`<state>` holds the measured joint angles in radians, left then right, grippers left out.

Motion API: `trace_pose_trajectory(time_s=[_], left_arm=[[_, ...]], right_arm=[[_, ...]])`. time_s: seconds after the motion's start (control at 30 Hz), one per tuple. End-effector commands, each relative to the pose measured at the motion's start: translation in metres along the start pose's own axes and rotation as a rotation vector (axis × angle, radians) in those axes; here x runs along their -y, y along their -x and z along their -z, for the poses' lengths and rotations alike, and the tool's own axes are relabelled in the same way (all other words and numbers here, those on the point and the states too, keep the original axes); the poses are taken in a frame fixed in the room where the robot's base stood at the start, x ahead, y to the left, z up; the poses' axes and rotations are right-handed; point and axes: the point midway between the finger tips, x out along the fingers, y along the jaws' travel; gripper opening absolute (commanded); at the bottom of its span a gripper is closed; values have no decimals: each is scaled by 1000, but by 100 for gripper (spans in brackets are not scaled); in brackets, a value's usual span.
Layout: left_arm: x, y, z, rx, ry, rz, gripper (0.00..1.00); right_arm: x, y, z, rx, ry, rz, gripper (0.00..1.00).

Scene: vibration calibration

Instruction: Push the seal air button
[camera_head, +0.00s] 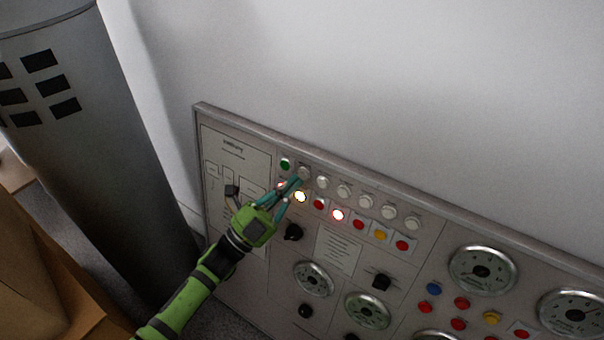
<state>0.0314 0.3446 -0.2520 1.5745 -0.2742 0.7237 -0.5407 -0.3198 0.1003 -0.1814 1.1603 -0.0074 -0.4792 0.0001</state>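A grey control panel (430,240) leans across the lower right and carries rows of buttons; their labels are too small to read, so I cannot tell which is the seal air button. My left gripper (292,190), green with teal fingers, reaches the upper left of the panel. Its fingertips look apart with nothing held. They overlap the left end of the button rows, near a lit yellow-white button (300,196) and a green button (285,164). A lit red button is partly hidden behind the fingers. I cannot tell whether a fingertip touches any button. My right gripper is out of view.
Black knobs (293,232) and round gauges (482,269) sit lower. A large grey cylinder (85,130) and brown boxes (40,270) stand left.

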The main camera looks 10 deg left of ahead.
Motion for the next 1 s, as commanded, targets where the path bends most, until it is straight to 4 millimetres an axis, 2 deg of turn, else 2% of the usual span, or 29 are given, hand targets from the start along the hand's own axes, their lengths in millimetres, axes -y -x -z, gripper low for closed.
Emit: trace_pose_trajectory(time_s=[1.0], left_arm=[[-7,-9,-6,-1,1,0,0]], right_arm=[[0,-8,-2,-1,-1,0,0]])
